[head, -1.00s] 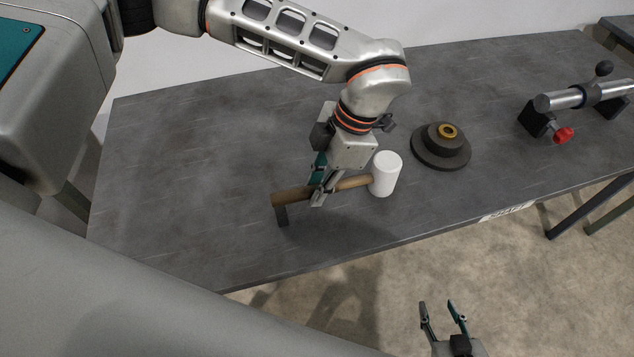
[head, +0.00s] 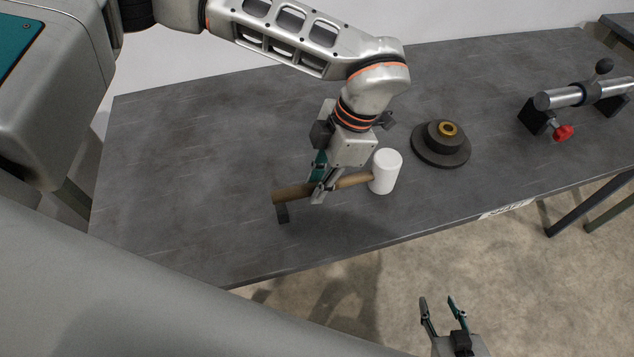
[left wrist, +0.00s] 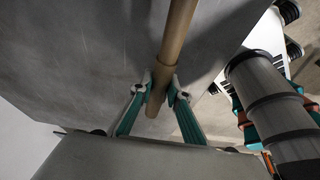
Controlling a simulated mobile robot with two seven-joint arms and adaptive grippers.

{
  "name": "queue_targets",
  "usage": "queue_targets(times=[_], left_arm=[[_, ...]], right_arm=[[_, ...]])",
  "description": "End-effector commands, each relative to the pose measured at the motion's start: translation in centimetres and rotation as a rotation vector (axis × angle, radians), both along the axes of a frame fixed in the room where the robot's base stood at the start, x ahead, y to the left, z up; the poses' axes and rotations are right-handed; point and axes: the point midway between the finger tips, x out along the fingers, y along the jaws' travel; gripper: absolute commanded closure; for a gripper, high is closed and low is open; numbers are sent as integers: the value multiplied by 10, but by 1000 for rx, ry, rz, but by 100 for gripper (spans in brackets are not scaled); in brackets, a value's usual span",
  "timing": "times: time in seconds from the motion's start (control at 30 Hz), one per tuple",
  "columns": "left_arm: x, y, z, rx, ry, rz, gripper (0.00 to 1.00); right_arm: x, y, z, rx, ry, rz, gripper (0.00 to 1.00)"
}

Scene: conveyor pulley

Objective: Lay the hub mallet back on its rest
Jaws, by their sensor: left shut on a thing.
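The hub mallet has a white cylindrical head (head: 386,172) and a brown wooden handle (head: 350,181). My left gripper (head: 318,198) is shut on the handle between its left end and the head. In the left wrist view the handle (left wrist: 176,40) passes between the two fingertips (left wrist: 159,88). A small dark rest (head: 282,213) stands on the table under the left end of the handle; I cannot tell whether they touch. The rest's upper part is hidden by the handle. My right gripper (head: 439,304) is open and empty, low in the view, beyond the table's front edge.
A dark stepped pulley with a brass centre (head: 447,129) sits on the grey table (head: 180,190) right of the mallet head. A steel shaft on black supports (head: 562,99), with a red knob (head: 563,133), stands farther right. The table's left part is clear.

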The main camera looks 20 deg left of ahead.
Motion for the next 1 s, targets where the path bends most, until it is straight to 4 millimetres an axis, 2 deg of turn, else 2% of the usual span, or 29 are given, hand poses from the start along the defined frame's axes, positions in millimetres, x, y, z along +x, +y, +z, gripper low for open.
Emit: queue_targets(times=[1.0], left_arm=[[0,-1,-17,-2,-1,0,100]], right_arm=[[-4,0,-11,-1,10,1,60]])
